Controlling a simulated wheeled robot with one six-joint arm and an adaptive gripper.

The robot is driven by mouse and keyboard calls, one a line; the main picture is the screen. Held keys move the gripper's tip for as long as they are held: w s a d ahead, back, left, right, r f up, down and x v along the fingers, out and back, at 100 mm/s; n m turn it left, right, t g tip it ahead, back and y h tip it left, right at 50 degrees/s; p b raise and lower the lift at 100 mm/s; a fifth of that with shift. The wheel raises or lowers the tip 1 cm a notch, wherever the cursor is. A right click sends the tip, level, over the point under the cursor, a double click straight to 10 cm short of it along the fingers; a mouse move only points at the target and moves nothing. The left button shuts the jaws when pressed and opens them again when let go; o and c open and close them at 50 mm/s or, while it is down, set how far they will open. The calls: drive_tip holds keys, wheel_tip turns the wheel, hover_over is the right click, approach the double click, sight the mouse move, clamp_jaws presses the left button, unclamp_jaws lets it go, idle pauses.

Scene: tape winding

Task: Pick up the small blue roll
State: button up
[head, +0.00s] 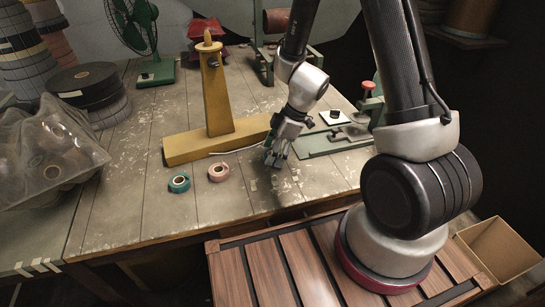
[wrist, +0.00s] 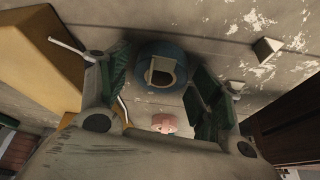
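In the wrist view, the blue roll (wrist: 146,76) appears between my two spread, green-padded fingers (wrist: 156,90), with a gap on each side. The pink roll (wrist: 164,121) shows below it, partly hidden by the gripper body. My gripper is open and holds nothing.
A yellow stand (head: 218,105) with a long base rises behind the rolls. A green device (head: 335,139) stands right of my gripper. The table front near the rolls is clear.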

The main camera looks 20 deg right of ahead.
drive_tip(key=c, duration=0.6)
